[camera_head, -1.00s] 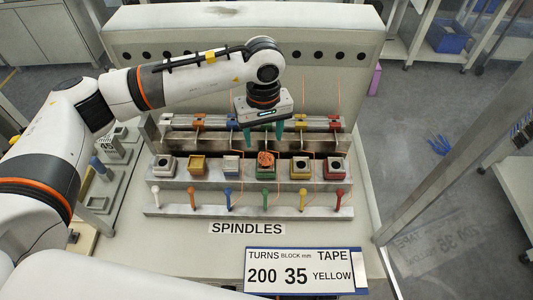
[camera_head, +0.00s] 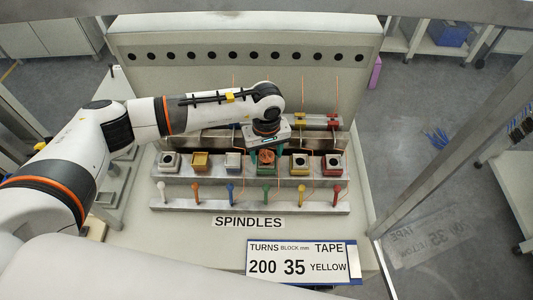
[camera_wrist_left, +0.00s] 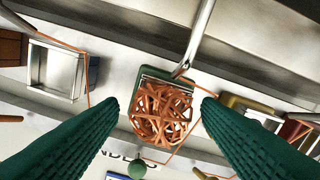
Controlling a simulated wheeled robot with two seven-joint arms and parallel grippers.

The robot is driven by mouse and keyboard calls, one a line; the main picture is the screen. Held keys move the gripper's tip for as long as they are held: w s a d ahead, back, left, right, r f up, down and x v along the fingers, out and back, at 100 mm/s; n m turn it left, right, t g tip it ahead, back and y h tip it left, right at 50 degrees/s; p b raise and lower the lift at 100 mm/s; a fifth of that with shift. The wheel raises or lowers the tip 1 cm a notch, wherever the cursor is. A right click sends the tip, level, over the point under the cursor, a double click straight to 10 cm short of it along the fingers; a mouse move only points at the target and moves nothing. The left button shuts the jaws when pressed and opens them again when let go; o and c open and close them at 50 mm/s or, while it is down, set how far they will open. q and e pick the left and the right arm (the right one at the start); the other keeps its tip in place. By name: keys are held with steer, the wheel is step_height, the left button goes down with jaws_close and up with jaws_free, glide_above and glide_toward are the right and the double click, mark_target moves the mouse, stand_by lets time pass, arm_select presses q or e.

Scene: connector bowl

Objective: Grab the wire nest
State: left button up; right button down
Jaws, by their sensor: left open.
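The wire nest (camera_head: 267,156) is a tangled orange-copper ball seated on the green block, fourth from the left in the row. In the left wrist view the nest (camera_wrist_left: 162,112) sits in the middle, between my two green fingers. My left gripper (camera_head: 266,153) is just above and around the green block (camera_head: 268,170). The left wrist view shows the gripper (camera_wrist_left: 160,115) open, with a gap between each finger and the nest. The fingers are partly hidden under the wrist in the head view. My right gripper is not in view.
Other coloured blocks stand close on both sides, including a blue-grey one (camera_head: 233,161) and a yellow one (camera_head: 299,165). A row of coloured pegs (camera_head: 264,193) stands in front. Thin orange wires (camera_wrist_left: 82,58) run up past the blocks. A metal rail (camera_head: 215,140) lies behind.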

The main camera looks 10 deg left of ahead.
arm_select(q)
steer(key=c, duration=1)
steer(key=shift+c, duration=0.2)
steer(key=shift+r, duration=0.15)
